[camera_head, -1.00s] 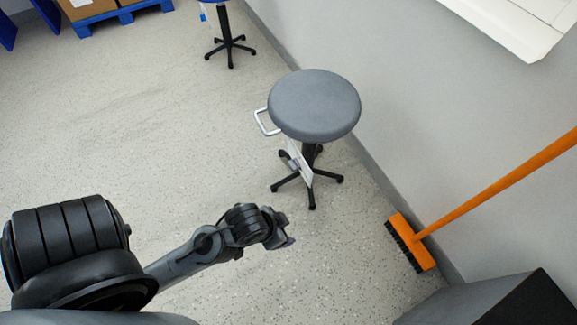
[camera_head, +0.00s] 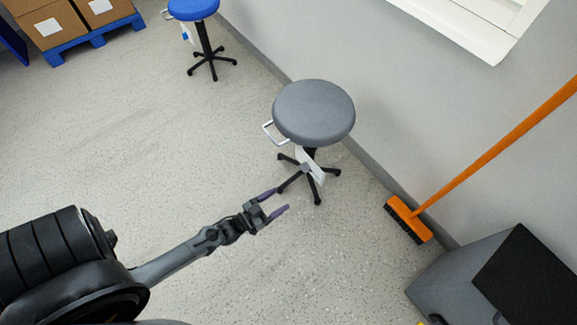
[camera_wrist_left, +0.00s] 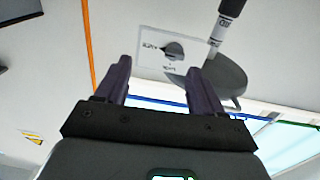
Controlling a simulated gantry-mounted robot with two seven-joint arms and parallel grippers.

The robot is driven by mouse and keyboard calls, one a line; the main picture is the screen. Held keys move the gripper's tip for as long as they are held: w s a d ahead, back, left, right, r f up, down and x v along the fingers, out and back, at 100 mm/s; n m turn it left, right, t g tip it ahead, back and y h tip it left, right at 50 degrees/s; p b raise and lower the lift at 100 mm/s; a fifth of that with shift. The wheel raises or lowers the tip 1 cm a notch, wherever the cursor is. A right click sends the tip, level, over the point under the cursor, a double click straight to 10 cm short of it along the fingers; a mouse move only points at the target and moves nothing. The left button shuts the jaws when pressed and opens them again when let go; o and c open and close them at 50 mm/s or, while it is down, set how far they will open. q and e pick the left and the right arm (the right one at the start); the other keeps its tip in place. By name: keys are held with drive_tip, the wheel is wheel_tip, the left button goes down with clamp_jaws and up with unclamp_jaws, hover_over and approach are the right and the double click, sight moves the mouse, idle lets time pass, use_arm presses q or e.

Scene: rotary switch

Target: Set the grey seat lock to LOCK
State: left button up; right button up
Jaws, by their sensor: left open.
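The grey stool (camera_head: 313,112) stands near the wall in the head view, with a white plate (camera_head: 311,165) hanging below its seat. In the left wrist view the picture is upside down: the white plate (camera_wrist_left: 150,61) carries a dark knob (camera_wrist_left: 173,50) and small labels, too small to read surely. The grey seat (camera_wrist_left: 228,78) and its post (camera_wrist_left: 228,22) show beside it. My left gripper (camera_head: 280,199) is open and empty, its purple fingers pointing at the stool, apart from the plate. In the wrist view the plate lies beyond the fingertips. My right gripper is out of view.
A blue stool (camera_head: 193,9) stands farther back, near boxes on a blue pallet (camera_head: 92,38). An orange broom (camera_head: 495,149) leans right of the grey stool, by a grey box (camera_head: 445,268). The floor left of the stool is clear.

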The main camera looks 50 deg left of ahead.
use_arm(q)
drive_tip(key=s+a+r+p, duration=0.1)
drive_tip(key=a, duration=0.2)
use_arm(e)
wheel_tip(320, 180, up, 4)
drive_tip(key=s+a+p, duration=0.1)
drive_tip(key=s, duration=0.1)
use_arm(q)
approach(302, 169)
drive_tip(key=shift+y, duration=0.3)
drive_tip(key=w+b, duration=0.1)
drive_tip(key=w, duration=0.1)
drive_tip(key=w+d+b, duration=0.1)
drive_tip(key=w, duration=0.2)
drive_tip(key=w+b, duration=0.2)
drive_tip(key=shift+w+d+f, duration=0.15)
drive_tip(key=shift+w, duration=0.4)
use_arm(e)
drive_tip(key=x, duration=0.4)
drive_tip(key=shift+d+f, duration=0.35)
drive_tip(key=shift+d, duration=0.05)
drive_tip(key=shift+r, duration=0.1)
